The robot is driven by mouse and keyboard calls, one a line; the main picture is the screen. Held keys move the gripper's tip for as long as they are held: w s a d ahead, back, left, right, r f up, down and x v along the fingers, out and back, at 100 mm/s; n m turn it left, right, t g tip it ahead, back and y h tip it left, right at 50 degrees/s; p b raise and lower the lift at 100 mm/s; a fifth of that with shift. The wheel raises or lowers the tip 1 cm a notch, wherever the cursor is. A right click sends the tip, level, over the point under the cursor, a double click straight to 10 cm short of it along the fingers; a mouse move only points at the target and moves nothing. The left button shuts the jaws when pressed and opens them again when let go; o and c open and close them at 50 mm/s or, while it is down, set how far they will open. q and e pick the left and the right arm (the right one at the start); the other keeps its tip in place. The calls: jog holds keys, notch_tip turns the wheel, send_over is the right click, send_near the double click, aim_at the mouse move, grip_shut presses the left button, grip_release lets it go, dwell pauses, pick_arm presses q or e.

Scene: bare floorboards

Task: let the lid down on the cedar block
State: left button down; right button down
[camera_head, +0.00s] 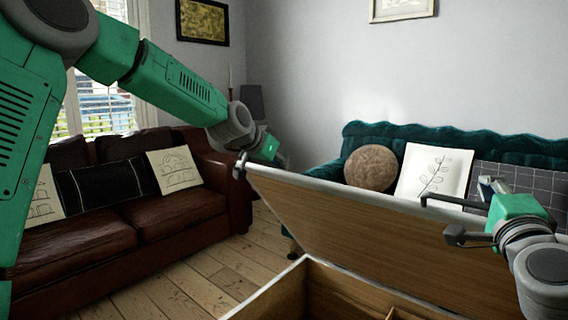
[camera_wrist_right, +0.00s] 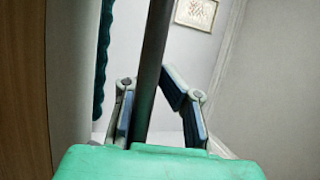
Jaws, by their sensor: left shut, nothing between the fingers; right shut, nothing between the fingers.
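The lid (camera_head: 340,215) of a wooden chest stands raised and tilted in the head view, its wood inner face toward me. In the right wrist view a brown panel, probably the lid, fills the left edge. The chest (camera_head: 268,300) is open below, partly out of frame. I cannot see the cedar block. My left gripper (camera_head: 262,150) is shut at the lid's upper left corner, its fingers mostly hidden. My right gripper (camera_head: 470,210) is shut and empty by the lid's right part. A dark bar (camera_wrist_right: 152,70) passes by its fingers; I cannot tell whether they touch it.
A brown leather sofa (camera_head: 170,215) with cushions stands at the left. A teal sofa (camera_head: 450,142) with a round brown cushion (camera_head: 371,167) and a white leaf-print cushion (camera_head: 434,170) stands behind the lid. Bare floorboards (camera_head: 205,280) show left of the chest.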

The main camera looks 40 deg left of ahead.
pick_arm(q)
jog(key=shift+s+f, duration=0.15)
jog(key=shift+f, duration=0.1)
pick_arm(e)
jog(key=c, duration=1.6)
grip_release()
jog(key=shift+r, duration=0.3)
